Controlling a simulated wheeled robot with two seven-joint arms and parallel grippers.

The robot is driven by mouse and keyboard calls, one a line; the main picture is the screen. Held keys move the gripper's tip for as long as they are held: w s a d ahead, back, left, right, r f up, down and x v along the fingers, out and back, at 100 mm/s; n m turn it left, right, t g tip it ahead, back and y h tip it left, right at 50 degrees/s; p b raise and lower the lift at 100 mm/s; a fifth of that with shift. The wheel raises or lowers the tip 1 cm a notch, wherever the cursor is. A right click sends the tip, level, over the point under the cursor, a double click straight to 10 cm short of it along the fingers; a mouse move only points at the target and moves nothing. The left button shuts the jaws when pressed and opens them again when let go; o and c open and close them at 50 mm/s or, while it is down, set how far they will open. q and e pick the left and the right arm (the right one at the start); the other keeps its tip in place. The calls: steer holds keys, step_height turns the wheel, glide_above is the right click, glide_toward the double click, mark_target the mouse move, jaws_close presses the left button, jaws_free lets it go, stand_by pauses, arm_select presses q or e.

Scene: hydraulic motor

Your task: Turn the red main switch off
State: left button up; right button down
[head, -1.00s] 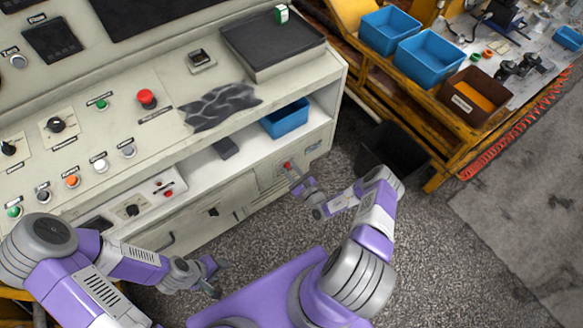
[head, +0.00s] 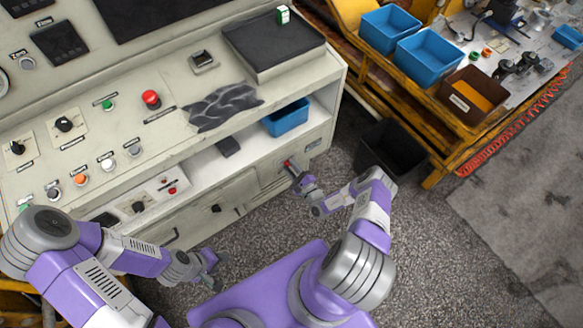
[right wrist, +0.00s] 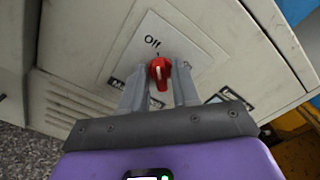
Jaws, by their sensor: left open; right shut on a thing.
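The red main switch (right wrist: 160,71) is a small red knob on a white label plate (right wrist: 185,45) on the cabinet front. The word "Off" is above it, and the knob's white mark points roughly up towards it. In the head view the switch (head: 287,163) is a small red spot at the cabinet's right end. My right gripper (right wrist: 160,78) has its fingers on either side of the knob and is shut on it; it also shows in the head view (head: 295,173). My left gripper (head: 210,272) is open and empty over the floor, in front of the cabinet.
The control desk (head: 165,120) carries a red push button (head: 151,98) and several other knobs. A blue bin (head: 287,118) sits on its shelf.

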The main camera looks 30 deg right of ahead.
steer(key=shift+f, duration=0.1)
steer(key=c, duration=1.1)
jaws_free()
steer(key=shift+c, duration=0.2)
steer(key=shift+s, duration=0.15)
steer(key=s+p, duration=0.1)
steer(key=s, duration=0.6)
steer(key=shift+s+d, duration=0.15)
steer(key=shift+d, duration=0.15)
